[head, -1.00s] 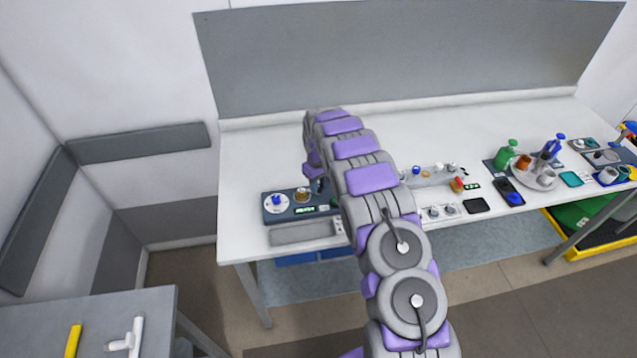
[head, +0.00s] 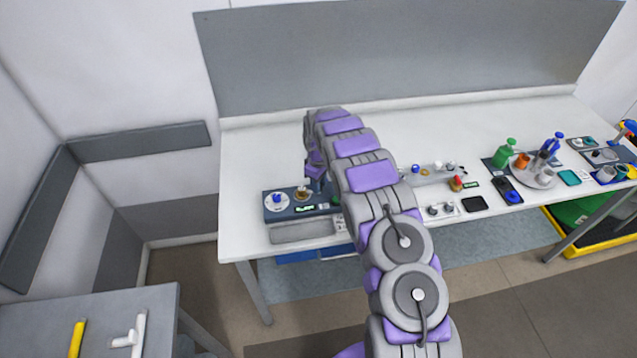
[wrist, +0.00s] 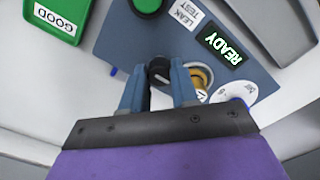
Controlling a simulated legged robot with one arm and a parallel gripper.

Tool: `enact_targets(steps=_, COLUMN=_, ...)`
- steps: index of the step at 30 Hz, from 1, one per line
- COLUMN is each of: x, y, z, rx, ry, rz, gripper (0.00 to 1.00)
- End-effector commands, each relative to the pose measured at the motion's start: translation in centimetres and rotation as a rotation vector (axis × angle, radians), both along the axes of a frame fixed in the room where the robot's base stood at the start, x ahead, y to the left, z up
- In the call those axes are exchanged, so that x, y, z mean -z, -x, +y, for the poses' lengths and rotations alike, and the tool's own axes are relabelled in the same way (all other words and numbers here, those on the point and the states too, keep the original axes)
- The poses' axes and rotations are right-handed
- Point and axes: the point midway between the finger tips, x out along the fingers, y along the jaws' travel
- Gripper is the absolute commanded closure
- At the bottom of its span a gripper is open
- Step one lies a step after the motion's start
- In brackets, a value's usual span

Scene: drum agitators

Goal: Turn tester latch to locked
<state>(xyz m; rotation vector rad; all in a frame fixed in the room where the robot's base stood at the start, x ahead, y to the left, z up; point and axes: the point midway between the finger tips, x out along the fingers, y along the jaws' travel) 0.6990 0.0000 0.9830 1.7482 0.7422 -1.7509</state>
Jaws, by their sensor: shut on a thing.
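The leak tester (wrist: 150,35) is a blue-grey panel with a "LEAK TEST" label and a lit "READY" display (wrist: 222,45). In the head view the tester (head: 272,213) sits at the left front of the white bench. A black round knob (wrist: 158,70), apparently the latch, is between the blue fingers of my gripper (wrist: 159,82). The gripper is shut on the knob, and its fingers hide the knob's sides. A brass fitting (wrist: 202,76) is just right of the right finger. In the head view my arm hides the knob.
A green button (wrist: 148,4) is on the panel. A green "GOOD" tray (wrist: 52,30) lies at upper left in the wrist view. A white dial (wrist: 238,92) is at right. A grey tray (head: 300,232) lies in front of the tester. Bottles and cups stand farther right.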

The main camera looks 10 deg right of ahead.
Motion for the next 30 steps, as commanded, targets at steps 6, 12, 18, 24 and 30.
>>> enact_targets(steps=6, x=-0.3, y=-0.3, z=0.0, rx=0.0, ry=0.0, rz=-0.01, gripper=0.7)
enact_targets(steps=12, x=-0.2, y=-0.2, z=0.0, rx=0.001, ry=0.001, rz=-0.006, gripper=0.51)
enact_targets(steps=18, x=-0.1, y=-0.1, z=0.0, rx=0.001, ry=0.001, rz=-0.004, gripper=0.46)
enact_targets(steps=24, x=-0.7, y=-0.1, z=0.0, rx=0.001, ry=0.001, rz=-0.004, gripper=0.46)
enact_targets(steps=30, x=-3.8, y=-0.1, z=0.0, rx=0.001, ry=0.001, rz=-0.007, gripper=0.46)
